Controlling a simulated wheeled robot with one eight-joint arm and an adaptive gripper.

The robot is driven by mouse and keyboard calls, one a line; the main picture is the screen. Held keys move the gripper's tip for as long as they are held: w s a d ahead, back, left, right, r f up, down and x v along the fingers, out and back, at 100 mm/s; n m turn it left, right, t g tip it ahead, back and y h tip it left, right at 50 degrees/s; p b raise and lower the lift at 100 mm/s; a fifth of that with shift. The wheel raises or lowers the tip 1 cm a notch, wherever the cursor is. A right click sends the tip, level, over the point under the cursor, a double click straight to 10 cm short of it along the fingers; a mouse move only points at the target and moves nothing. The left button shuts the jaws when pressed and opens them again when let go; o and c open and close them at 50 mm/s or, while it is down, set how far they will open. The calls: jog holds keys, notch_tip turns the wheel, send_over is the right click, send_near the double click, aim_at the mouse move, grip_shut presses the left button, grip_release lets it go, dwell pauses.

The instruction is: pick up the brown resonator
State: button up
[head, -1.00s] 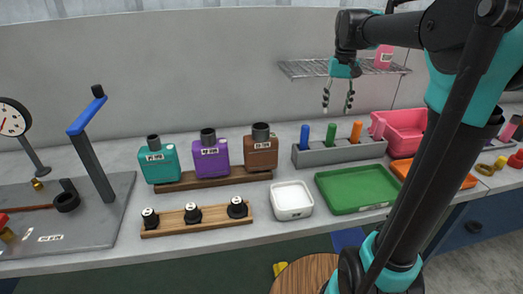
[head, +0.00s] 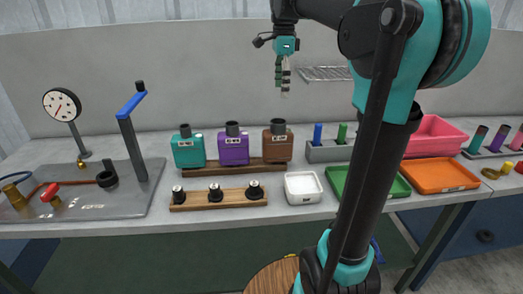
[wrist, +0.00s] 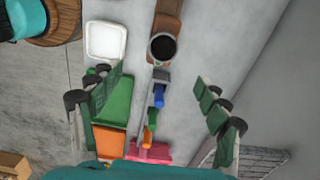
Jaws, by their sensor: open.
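The brown resonator (head: 278,143) is a squarish brown body with a dark round neck on top and a white label. It stands upright at the right end of a wooden rack (head: 222,170), beside a purple one (head: 234,146) and a teal one (head: 188,148). In the wrist view its dark open neck (wrist: 163,47) shows from above, beyond my fingertips. My gripper (head: 282,82) hangs in the air above the brown resonator, pointing down. In the wrist view my gripper (wrist: 160,100) has its fingers wide apart with nothing between them.
A wooden strip with several black fittings (head: 218,197) lies in front of the rack. A white tray (head: 303,187) is to the right, then a grey holder (head: 327,152) with coloured cylinders. A wire shelf (head: 326,73) is on the wall.

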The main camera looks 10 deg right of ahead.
aim_at(278, 132)
jog(key=f, duration=1.2)
jog(key=shift+a, duration=0.25)
jog(key=shift+w+f, duration=0.15)
jog(key=shift+f, duration=1.2)
jog(key=shift+w+f, duration=0.15)
jog(key=shift+f, duration=1.2)
grip_shut()
